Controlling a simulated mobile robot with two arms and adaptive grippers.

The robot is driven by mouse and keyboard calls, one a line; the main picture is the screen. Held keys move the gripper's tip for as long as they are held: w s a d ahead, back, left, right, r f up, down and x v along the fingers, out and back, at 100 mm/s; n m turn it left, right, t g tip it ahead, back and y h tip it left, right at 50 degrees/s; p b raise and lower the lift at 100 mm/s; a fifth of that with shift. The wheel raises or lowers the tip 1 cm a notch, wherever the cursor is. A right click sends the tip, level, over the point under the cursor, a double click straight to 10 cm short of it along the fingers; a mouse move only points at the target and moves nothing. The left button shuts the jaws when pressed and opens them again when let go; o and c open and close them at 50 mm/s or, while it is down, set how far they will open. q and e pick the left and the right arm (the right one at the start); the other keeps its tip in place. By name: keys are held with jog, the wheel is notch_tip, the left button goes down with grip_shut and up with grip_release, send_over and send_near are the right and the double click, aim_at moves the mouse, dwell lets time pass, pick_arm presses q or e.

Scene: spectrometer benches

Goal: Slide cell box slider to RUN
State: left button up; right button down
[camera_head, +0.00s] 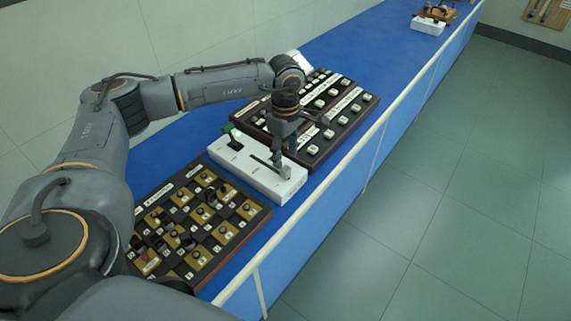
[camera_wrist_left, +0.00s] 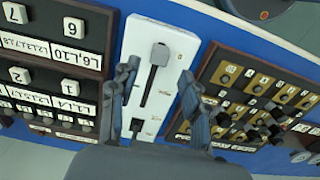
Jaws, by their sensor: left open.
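The cell box (camera_head: 232,160) is a white box on the blue bench with a dark slot along its top. Its grey slider knob (camera_head: 286,172) is at the near right end of the slot. In the left wrist view the knob (camera_wrist_left: 160,53) is at the upper end of the slot on the white box (camera_wrist_left: 180,45). My left gripper (camera_head: 277,158) points down over the box, close to the knob. In the left wrist view the left gripper (camera_wrist_left: 157,73) is open, one finger on each side of the slot. Contact with the knob cannot be told. The box labels are too small to read.
A dark board with brass squares and knobs (camera_head: 262,208) lies in front of the box. A dark board with white buttons and labels (camera_head: 368,98) lies behind it. A pale rail (camera_head: 350,150) runs along the bench edge. Another white box (camera_head: 428,26) stands far off.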

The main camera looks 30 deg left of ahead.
aim_at(285, 168)
pick_arm(q)
notch_tip(285, 168, down, 4)
jog(key=shift+f+p, duration=0.25)
jog(key=shift+p, duration=0.25)
jog(key=shift+d+f, duration=0.1)
jog(key=shift+f, duration=0.65)
jog(key=shift+c, duration=0.4)
jog(key=c, duration=0.7)
grip_shut()
pick_arm(e)
jog(key=shift+w+a+r, duration=0.3)
jog(key=shift+w+r, duration=0.1)
jog(key=shift+w, duration=0.2)
jog(key=shift+w+a+r, duration=0.25)
jog(key=shift+w+r, duration=0.1)
jog(key=shift+w, duration=0.2)
